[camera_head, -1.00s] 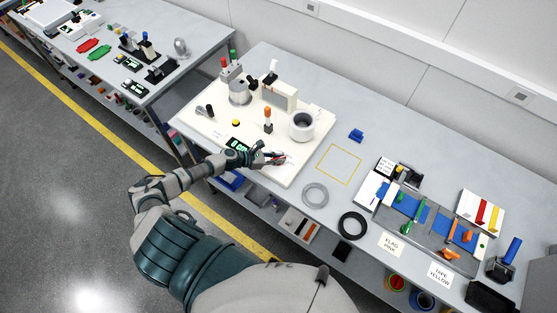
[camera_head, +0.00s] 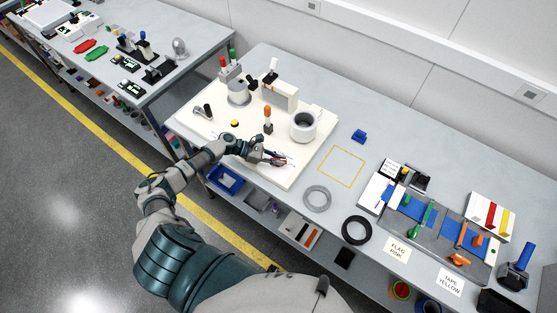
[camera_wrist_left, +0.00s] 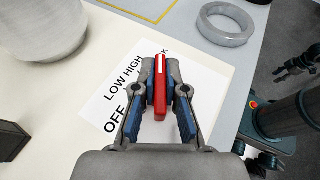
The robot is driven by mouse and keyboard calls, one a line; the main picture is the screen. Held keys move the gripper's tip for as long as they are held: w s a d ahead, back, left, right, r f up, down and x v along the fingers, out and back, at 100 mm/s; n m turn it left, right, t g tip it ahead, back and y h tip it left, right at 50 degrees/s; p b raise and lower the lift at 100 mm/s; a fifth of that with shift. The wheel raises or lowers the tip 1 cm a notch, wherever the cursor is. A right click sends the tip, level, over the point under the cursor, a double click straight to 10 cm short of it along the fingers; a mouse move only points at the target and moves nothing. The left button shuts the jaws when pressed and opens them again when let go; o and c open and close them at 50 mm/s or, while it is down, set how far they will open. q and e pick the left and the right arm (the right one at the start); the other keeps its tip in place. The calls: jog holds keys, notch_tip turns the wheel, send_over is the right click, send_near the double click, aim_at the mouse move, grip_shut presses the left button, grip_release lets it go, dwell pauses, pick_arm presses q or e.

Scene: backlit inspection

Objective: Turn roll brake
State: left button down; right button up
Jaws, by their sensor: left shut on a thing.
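The roll brake is a red handle with a white line (camera_wrist_left: 160,85), on the near right part of a cream panel (camera_head: 205,133). It stands over a white label reading OFF, LOW, HIGH and a further word (camera_wrist_left: 130,95), mostly hidden. The line points toward the far end of the label, near that further word. My left gripper (camera_head: 281,160) is shut on the red handle. Its two blue-padded fingers (camera_wrist_left: 160,88) lie on either side of the handle in the left wrist view. My right gripper does not show in the head view.
A grey cup (camera_head: 303,126) and an orange-topped lever (camera_head: 267,116) stand just beyond my left gripper. A grey ring (camera_head: 317,199) and a black ring (camera_head: 356,230) lie at the bench's front. The yellow-outlined square (camera_head: 341,166) is empty.

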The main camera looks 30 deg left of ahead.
pick_arm(q)
jog(key=c, duration=1.2)
grip_release()
jog(key=shift+a, duration=0.15)
jog(key=v, duration=1.2)
jog(key=shift+w+f, duration=0.1)
jog(key=shift+f, duration=0.05)
